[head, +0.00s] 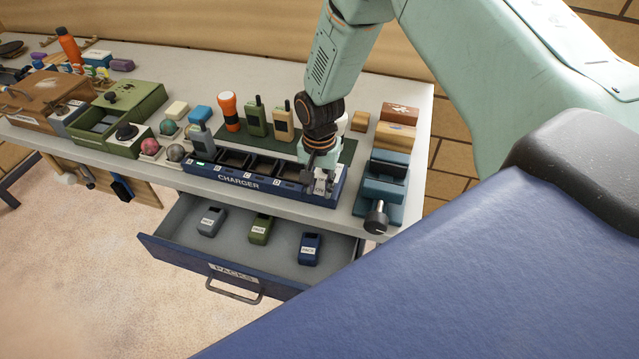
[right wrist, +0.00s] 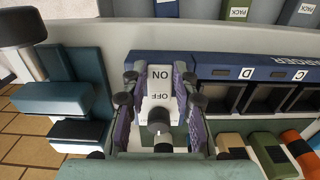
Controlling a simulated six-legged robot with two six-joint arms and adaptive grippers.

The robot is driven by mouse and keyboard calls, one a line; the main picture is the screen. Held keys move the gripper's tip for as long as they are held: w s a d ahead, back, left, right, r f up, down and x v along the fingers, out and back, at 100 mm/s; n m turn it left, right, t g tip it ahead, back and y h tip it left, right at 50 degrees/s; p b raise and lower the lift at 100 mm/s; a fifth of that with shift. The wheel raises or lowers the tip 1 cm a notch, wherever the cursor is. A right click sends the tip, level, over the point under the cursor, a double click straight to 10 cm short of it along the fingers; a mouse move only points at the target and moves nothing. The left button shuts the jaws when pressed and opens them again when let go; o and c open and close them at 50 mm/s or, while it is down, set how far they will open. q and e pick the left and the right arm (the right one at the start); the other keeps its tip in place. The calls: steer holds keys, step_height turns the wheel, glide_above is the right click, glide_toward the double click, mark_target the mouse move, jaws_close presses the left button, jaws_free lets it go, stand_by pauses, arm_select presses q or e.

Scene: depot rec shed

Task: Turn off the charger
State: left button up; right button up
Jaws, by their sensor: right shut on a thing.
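The charger (head: 238,182) is a long dark blue box near the table's front edge, with lettered slots and a small green light at its left end. Its front also shows in the right wrist view (right wrist: 215,58). At its right end is a white switch plate (right wrist: 160,76) marked ON and OFF. A dark round-ended switch lever (right wrist: 158,118) shows by the OFF mark; its exact setting is unclear. My right gripper (head: 318,180) is down over this end, its fingers (right wrist: 158,98) on both sides of the switch and shut on it. My left gripper is out of view.
An open drawer (head: 225,276) with several packs juts out below the charger. A teal device with a black knob (head: 377,217) stands close right. Radios (head: 256,118) and an orange torch (head: 228,110) stand behind. A green box (head: 147,96) is further left.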

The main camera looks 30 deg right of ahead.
jaws_close()
steer(key=shift+w+d+g+y+b, duration=0.15)
steer(key=shift+w+g+y+b, duration=0.2)
steer(key=shift+b, duration=0.45)
steer(key=shift+d+r+g+y+b, duration=0.1)
steer(key=shift+d+g+y+b, duration=0.15)
steer(key=shift+g+y+b, duration=0.65)
steer(key=shift+r+y+b, duration=0.15)
steer(key=shift+y+b, duration=0.2)
steer(key=shift+b, duration=0.15)
steer(key=o, duration=1)
jaws_free()
steer(key=v, duration=1.2)
